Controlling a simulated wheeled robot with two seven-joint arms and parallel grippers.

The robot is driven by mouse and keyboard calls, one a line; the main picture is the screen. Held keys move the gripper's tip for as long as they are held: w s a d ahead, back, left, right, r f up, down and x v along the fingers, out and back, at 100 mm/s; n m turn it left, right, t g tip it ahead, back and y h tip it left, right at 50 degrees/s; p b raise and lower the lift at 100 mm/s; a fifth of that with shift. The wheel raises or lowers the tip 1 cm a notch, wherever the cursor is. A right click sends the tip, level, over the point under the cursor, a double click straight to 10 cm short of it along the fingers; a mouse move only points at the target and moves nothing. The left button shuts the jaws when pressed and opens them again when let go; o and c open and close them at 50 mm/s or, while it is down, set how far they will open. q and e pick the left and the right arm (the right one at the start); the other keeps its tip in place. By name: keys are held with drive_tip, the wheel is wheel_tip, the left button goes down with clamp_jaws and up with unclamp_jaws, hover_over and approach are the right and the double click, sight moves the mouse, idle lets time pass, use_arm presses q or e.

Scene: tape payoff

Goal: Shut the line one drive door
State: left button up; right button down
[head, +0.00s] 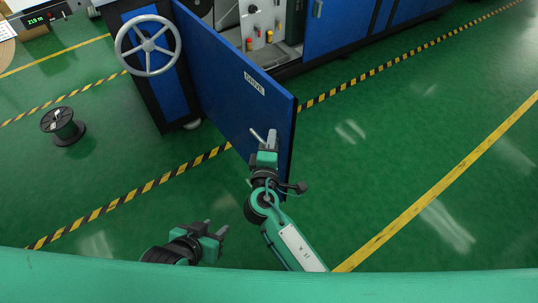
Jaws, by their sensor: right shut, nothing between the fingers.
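The blue drive door (225,75), labelled DRIVE, stands open, swung out from the blue machine cabinet toward me. Its free edge is at the right, near my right gripper. A small light bar handle (257,136) shows on the door's face near that edge. My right gripper (271,136) is shut and empty, just right of the handle and in front of the door face. Whether it touches the door or handle I cannot tell. My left gripper (215,227) is low in the view, away from the door, with its fingertips apart and nothing between them.
The open bay (265,35) behind the door shows a grey panel with red and yellow parts. A grey handwheel (148,46) is on the cabinet at left. A black spool (63,126) stands on the floor at left. The green floor at right is clear.

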sight(285, 123)
drive_tip(key=shift+w+d, duration=0.55)
drive_tip(key=shift+d, duration=0.2)
drive_tip(key=shift+w+d, duration=0.5)
drive_tip(key=shift+d, duration=0.25)
drive_tip(key=shift+d, duration=0.1)
